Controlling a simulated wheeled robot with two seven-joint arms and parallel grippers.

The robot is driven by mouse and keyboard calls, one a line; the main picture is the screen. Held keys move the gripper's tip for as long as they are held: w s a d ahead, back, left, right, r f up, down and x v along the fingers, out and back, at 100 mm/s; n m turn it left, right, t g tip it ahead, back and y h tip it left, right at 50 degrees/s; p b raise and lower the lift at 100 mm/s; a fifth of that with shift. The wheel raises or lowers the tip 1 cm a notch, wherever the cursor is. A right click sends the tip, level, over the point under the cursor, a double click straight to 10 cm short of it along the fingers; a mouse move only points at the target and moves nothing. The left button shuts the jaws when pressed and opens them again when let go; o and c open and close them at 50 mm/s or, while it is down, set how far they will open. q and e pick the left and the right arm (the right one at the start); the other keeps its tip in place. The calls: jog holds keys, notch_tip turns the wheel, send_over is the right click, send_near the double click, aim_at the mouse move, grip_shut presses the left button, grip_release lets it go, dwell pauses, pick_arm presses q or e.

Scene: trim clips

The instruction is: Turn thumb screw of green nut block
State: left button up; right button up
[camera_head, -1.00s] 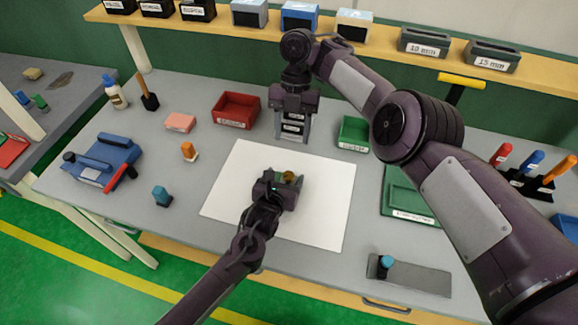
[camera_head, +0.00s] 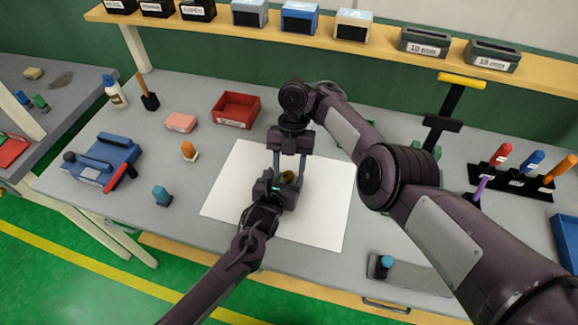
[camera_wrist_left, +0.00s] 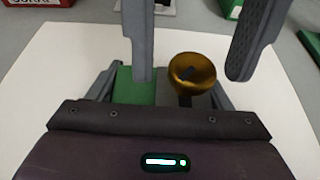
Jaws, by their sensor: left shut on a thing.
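The green nut block (camera_wrist_left: 135,86) sits between the fingers of my left gripper (camera_wrist_left: 160,85), which is shut on it above the white sheet. Its round brass thumb screw (camera_wrist_left: 192,72) stands up beside the green part and also shows in the head view (camera_head: 287,176). My left gripper (camera_head: 274,186) comes in from the front. My right gripper (camera_head: 290,168) reaches in from the back, its two fingers apart. In the left wrist view the right gripper (camera_wrist_left: 196,50) has one finger on each side of the screw, with visible gaps to it.
A white sheet (camera_head: 226,195) lies under the grippers. A red bin (camera_head: 236,109), an orange piece (camera_head: 189,151), a teal piece (camera_head: 161,195) and a blue fixture (camera_head: 103,158) stand to the left. A tool rack (camera_head: 511,181) is at the right.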

jog(key=c, duration=0.8)
jog(key=shift+c, duration=0.2)
jog(key=shift+m, duration=0.3)
jog(key=m+y, duration=0.1)
jog(key=m, duration=0.2)
jog(key=shift+d, duration=0.15)
jog(key=shift+a+r+m+t+y, duration=0.15)
jog(key=shift+a+m+t+y, duration=0.3)
jog(key=shift+m, duration=0.45)
jog(key=shift+d+m, duration=0.2)
jog(key=shift+m, duration=0.1)
jog(key=shift+d, duration=0.2)
